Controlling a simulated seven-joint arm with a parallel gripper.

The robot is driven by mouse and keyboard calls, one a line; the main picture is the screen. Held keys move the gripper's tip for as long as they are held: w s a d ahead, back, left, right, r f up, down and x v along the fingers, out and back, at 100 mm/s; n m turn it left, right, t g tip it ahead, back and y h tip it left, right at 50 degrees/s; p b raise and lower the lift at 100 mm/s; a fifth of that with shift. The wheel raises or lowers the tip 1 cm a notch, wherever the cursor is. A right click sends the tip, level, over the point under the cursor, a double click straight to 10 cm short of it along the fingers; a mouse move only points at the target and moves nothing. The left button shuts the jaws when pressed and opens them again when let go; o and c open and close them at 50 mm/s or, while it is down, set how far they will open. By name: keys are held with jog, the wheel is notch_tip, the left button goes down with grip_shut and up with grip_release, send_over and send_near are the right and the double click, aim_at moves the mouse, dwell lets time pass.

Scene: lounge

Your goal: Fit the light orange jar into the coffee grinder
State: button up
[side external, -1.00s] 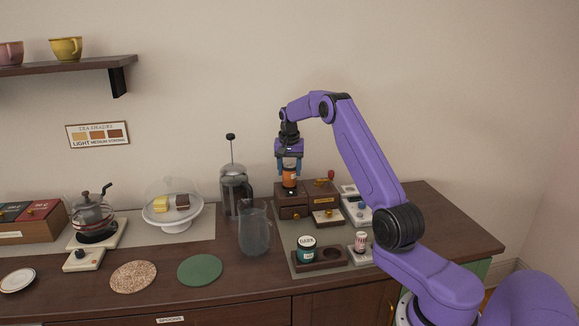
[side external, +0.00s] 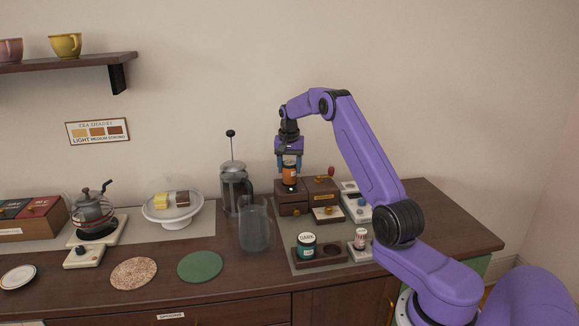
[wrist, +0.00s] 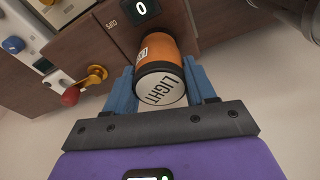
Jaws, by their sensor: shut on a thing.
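The light orange jar (side external: 289,174) has an orange body with dark ends; the wrist view shows its white end reading LIGHT (wrist: 162,90). My gripper (side external: 289,165) is shut on it from above, with one blue finger on each side. The jar hangs upright over the left part of the coffee grinder (side external: 292,210), a brown wooden box with a red-knobbed crank (side external: 331,171). The jar's lower end is at the grinder's top; I cannot tell whether it is seated in it. In the wrist view the grinder's wood (wrist: 100,48) lies beyond the jar.
A French press (side external: 235,188) stands close to the grinder's left, with a glass pitcher (side external: 254,228) in front of it. A dark-labelled jar (side external: 306,245) sits in a wooden holder (side external: 333,263) in front. A white scale-like device (side external: 357,208) is to the right.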

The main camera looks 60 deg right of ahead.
jog(key=shift+f, duration=1.2)
jog(key=o, duration=1.2)
jog(key=shift+s+a+r, duration=0.1)
jog(key=shift+a+r, duration=0.05)
jog(key=shift+r, duration=1.1)
jog(key=shift+s+a+r, duration=0.1)
jog(key=shift+a+r, duration=0.1)
jog(key=shift+r, duration=1)
jog(key=shift+s+a+r, duration=0.1)
jog(key=shift+a+r, duration=0.05)
jog(key=shift+r, duration=1.1)
